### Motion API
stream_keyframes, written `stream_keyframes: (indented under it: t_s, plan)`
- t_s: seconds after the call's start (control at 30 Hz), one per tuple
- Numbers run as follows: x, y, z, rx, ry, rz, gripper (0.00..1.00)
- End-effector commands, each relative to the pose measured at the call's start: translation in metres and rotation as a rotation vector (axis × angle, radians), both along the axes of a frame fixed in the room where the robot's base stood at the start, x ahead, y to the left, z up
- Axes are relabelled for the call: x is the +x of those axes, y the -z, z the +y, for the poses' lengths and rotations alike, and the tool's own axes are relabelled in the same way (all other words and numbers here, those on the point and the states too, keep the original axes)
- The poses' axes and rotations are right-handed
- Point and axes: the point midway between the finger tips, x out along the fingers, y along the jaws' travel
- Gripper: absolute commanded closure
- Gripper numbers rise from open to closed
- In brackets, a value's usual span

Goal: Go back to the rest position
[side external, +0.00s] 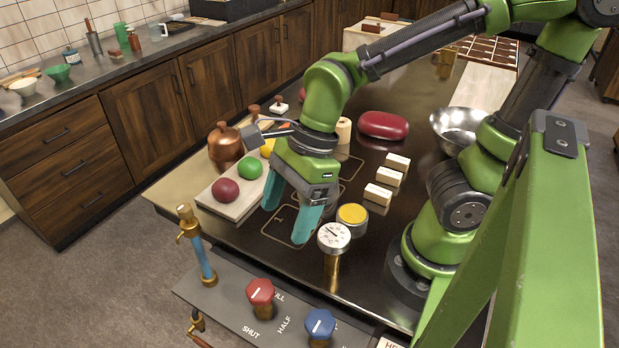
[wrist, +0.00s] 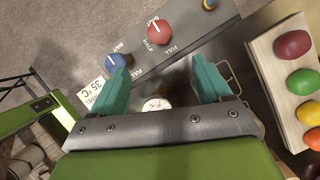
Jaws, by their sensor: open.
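My gripper (side external: 287,212) is open and empty, pointing down over the front part of the dark table. In the side external view its teal fingers hang between the board of coloured balls and the round dial gauge (side external: 334,237). In the wrist view the two fingers of my gripper (wrist: 164,80) are spread wide apart. The gauge (wrist: 156,102) shows between them, partly hidden by the gripper body. Nothing is between the fingertips.
A board (side external: 206,200) holds a dark red ball (side external: 225,190), a green ball (side external: 250,168) and a yellow one. A yellow-topped jar (side external: 352,216), white blocks (side external: 378,194) and a metal bowl (side external: 458,128) stand nearby. A panel has red (side external: 260,292) and blue (side external: 320,324) knobs.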

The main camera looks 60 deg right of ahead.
Motion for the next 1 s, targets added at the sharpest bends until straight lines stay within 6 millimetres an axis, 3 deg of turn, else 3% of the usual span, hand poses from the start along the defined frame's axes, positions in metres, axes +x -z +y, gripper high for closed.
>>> stream_keyframes:
  t_s: [0.17,0.57,0.77,1.0]
  plan:
    - [-0.002,-0.010,-0.004,0.000,0.000,-0.001,0.22]
    - [-0.002,-0.011,-0.004,-0.008,-0.038,-0.015,0.22]
    - [-0.002,-0.011,-0.006,-0.075,-0.387,-0.161,0.22]
    - [0.005,-0.028,-0.029,-0.251,-0.950,-0.485,0.22]
